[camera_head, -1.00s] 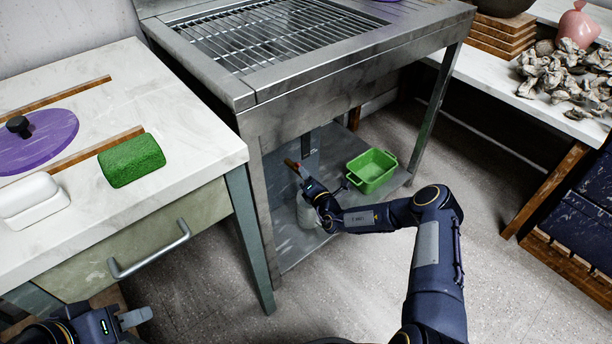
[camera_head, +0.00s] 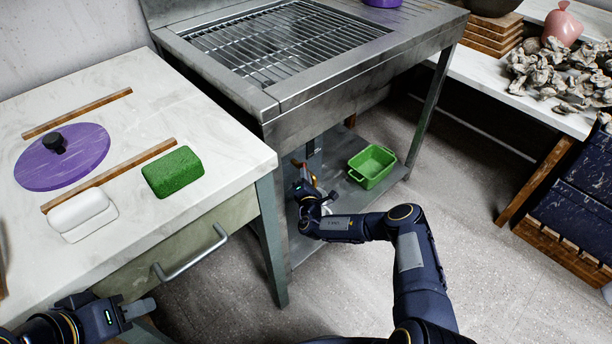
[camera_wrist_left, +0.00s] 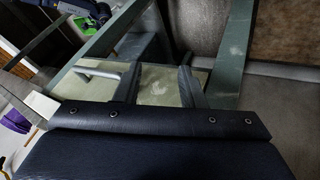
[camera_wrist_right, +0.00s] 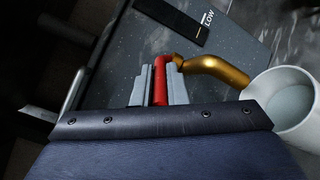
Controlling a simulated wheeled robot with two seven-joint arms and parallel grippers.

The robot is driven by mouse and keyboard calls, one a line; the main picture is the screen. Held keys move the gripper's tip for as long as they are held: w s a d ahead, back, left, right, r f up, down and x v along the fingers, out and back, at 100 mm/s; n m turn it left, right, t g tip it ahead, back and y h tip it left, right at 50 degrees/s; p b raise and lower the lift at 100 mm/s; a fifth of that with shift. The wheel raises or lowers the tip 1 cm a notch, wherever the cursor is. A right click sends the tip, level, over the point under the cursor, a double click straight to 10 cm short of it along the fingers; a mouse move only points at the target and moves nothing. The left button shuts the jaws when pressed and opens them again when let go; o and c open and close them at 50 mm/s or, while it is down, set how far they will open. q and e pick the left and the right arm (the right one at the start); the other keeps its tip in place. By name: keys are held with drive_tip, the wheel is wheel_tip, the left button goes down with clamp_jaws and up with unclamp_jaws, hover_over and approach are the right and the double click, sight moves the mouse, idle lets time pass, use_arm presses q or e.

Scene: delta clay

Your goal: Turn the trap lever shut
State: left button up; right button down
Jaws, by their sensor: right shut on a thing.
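The trap lever (camera_wrist_right: 160,78) is a red handle beside a curved brass pipe (camera_wrist_right: 215,70) under the steel sink unit. My right gripper (camera_wrist_right: 156,85) is shut on the red lever, with a grey finger on each side of it. In the head view my right gripper (camera_head: 303,178) is low under the sink, and the lever is small and partly hidden there. My left gripper (camera_wrist_left: 160,85) is open and empty. It also shows in the head view (camera_head: 140,308), in front of the drawer of the left counter.
A white container (camera_wrist_right: 288,105) stands close to the brass pipe. A dark plate marked LOW (camera_wrist_right: 175,18) is behind the lever. A green tub (camera_head: 372,168) sits on the lower shelf, right of my right gripper. The sink's legs and the left counter (camera_head: 235,150) bound the space.

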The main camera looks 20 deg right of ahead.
drive_tip(key=shift+f, duration=0.1)
drive_tip(key=c, duration=1.5)
unclamp_jaws()
drive_tip(key=shift+o, duration=0.2)
drive_tip(key=shift+s, duration=0.15)
drive_tip(key=s+a+p, duration=0.1)
drive_tip(key=s+p, duration=0.1)
drive_tip(key=s, duration=0.5)
drive_tip(key=shift+s+p, duration=0.25)
drive_tip(key=shift+p, duration=0.15)
